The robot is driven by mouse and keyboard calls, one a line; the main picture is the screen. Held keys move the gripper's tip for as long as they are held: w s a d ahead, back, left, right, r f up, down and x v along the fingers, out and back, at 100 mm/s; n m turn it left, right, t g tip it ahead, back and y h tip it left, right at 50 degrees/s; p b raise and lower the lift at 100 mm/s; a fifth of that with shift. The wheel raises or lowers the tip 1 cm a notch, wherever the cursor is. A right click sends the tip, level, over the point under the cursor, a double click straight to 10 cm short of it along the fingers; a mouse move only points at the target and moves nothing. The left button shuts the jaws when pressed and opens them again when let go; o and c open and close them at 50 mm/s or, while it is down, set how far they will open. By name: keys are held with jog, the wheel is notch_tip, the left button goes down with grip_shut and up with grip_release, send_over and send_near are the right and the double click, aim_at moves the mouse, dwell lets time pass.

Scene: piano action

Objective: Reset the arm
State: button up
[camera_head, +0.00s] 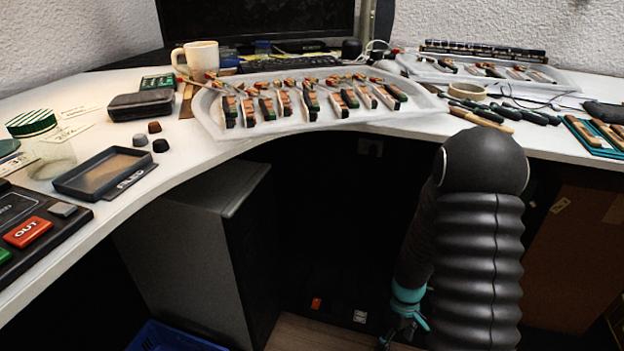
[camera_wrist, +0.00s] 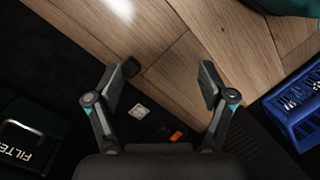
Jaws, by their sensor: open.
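My arm stands at the front right in the head view, in front of the table's edge, with its forearm hanging down. My gripper (camera_wrist: 166,88) shows in the wrist view with its two fingers wide apart and nothing between them. It points down at the wooden floor (camera_wrist: 180,75). In the head view the gripper end (camera_head: 402,318) is low under the table, partly hidden behind my arm.
The white curved table (camera_head: 215,150) carries a tray of piano action parts (camera_head: 330,122), a mug (camera_head: 202,56) and a black tray (camera_head: 104,172). A grey cabinet (camera_head: 190,255) stands underneath. A blue crate (camera_head: 170,338) is on the floor, also in the wrist view (camera_wrist: 292,103).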

jog(key=s+a+r+m+t+p, duration=0.2)
jog(key=s+r+p, duration=0.1)
jog(key=r, duration=1.2)
jog(key=s+a+r+m+t+p, duration=0.2)
jog(key=s+r, duration=0.3)
jog(key=r, duration=1.1)
jog(key=s+a+r+m+t+p, duration=0.1)
jog(key=s+r+t+p, duration=0.3)
jog(key=r, duration=1.2)
jog(key=shift+s+a+m+p, duration=0.4)
jog(key=shift+s+m+p, duration=0.1)
jog(key=shift+m+p, duration=0.1)
